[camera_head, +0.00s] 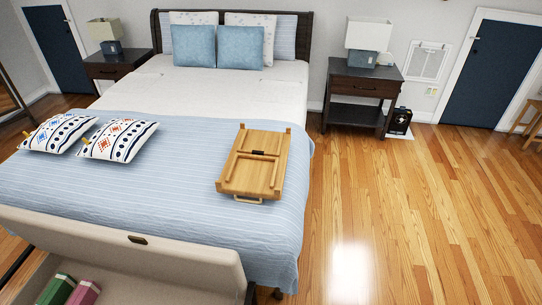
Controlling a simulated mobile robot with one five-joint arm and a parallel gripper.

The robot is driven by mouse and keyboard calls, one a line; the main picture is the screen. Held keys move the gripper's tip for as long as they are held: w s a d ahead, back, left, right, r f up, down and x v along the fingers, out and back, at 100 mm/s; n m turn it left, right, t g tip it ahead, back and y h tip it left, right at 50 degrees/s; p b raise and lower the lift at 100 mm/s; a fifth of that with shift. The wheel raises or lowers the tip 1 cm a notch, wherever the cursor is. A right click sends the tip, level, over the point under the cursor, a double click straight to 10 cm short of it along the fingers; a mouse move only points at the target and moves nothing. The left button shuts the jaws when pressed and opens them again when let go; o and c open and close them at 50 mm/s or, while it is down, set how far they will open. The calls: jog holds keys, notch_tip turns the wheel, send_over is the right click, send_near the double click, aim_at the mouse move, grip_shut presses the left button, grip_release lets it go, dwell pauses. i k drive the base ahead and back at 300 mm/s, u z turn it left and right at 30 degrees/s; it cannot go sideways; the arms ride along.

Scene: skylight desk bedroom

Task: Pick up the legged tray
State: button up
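The legged tray (242,178) is light wood and lies on the blue blanket near the right side of the bed. Its underside faces up, with the legs folded flat against it. A dark strip or latch shows across its middle, and a small handle shows at its near end. My gripper does not show in this view, so nothing of mine is seen touching the tray.
The bed (180,205) fills the left and middle. Two patterned pillows (118,140) lie on its left side. An open storage bench (120,252) stands at its foot. A dark nightstand (358,90) stands at the back. The wooden floor (430,220) on the right is clear.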

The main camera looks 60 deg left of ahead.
aim_at(250, 177)
jog(key=i, duration=1.75)
jog(key=z, duration=4.85)
jog(key=i, duration=0.15)
jog(key=z, duration=3.6)
jog(key=i, duration=1)
jog(key=u, duration=0.25)
